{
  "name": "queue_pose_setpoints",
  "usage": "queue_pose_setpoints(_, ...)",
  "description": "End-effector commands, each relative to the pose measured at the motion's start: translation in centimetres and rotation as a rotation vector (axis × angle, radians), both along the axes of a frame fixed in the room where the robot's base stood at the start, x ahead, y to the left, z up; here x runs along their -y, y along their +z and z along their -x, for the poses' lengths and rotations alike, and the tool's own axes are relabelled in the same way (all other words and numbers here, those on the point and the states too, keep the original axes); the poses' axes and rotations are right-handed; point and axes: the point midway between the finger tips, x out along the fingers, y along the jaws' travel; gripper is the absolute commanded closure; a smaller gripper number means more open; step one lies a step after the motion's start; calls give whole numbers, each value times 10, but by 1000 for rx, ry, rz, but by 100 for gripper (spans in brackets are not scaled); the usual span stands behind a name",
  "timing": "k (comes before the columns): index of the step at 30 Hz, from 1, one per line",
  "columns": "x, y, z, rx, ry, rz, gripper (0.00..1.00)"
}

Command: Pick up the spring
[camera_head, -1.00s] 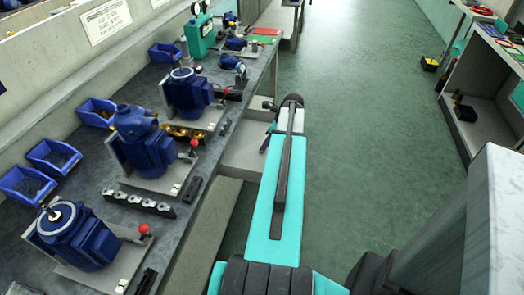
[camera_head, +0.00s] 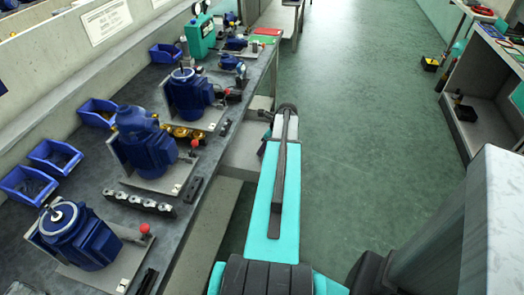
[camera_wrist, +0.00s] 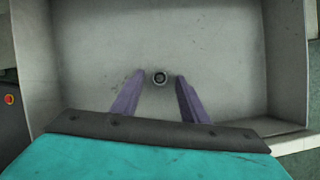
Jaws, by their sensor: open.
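A small round ring-shaped thing, which looks like the spring (camera_wrist: 160,78) seen end-on, rests on the grey floor of a shallow tray or shelf in the wrist view. My gripper (camera_wrist: 157,76) is open, with its two purple fingers apart. In the picture the spring lies between the finger ends, just beyond their tips, and no touch shows. How far the fingers are above it I cannot tell. In the head view the teal arm reaches toward the bench's side, and the spring and fingers cannot be made out there.
Raised grey walls (camera_wrist: 285,60) bound the tray in the wrist view. The bench (camera_head: 85,195) at left holds blue pumps (camera_head: 80,235) and blue bins (camera_head: 55,155).

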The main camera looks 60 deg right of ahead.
Motion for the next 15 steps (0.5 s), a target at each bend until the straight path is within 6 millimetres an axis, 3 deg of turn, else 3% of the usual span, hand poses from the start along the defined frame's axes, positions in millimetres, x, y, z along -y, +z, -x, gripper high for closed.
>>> queue_pose_setpoints(15, 0, 0, 0, 0, 0, 0, 60)
